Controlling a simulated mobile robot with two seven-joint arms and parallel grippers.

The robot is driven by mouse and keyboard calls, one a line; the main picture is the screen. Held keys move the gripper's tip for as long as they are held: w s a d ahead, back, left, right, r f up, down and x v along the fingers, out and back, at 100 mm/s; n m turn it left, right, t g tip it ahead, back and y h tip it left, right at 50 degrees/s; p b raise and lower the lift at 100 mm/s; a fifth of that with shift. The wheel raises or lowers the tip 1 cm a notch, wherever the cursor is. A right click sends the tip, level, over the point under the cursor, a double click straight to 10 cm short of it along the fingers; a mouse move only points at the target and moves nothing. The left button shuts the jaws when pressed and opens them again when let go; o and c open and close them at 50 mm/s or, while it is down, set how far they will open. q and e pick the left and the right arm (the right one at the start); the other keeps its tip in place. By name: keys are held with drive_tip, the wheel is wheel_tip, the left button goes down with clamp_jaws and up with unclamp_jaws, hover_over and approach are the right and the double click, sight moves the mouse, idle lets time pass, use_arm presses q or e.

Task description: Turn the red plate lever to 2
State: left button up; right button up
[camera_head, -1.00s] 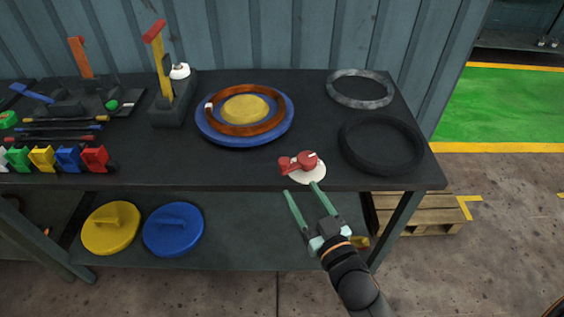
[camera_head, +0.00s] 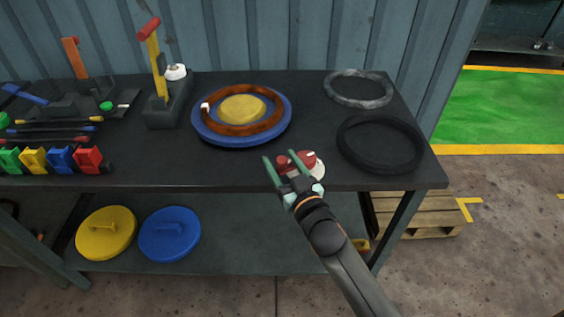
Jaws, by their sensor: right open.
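The red plate lever (camera_head: 307,157) sits on a round white plate (camera_head: 319,171) near the front edge of the dark table. Its handle points left, and a small white mark shows on its hub. My right gripper (camera_head: 280,164) is open, with its green fingers up at the lever, one on the left of the handle and one over it. The gripper hides part of the lever and plate, and I cannot tell whether it touches. Numbers on the plate cannot be read. My left gripper is not in view.
A blue disc (camera_head: 243,142) with a brown ring lies behind the lever. A black ring (camera_head: 347,157) and a grey ring (camera_head: 335,97) lie to the right. Levered blocks and coloured clips (camera_head: 88,160) stand at left. Yellow (camera_head: 105,245) and blue (camera_head: 168,246) lids lie on the shelf below.

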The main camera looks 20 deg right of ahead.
clamp_jaws()
idle(0.4)
idle(0.9)
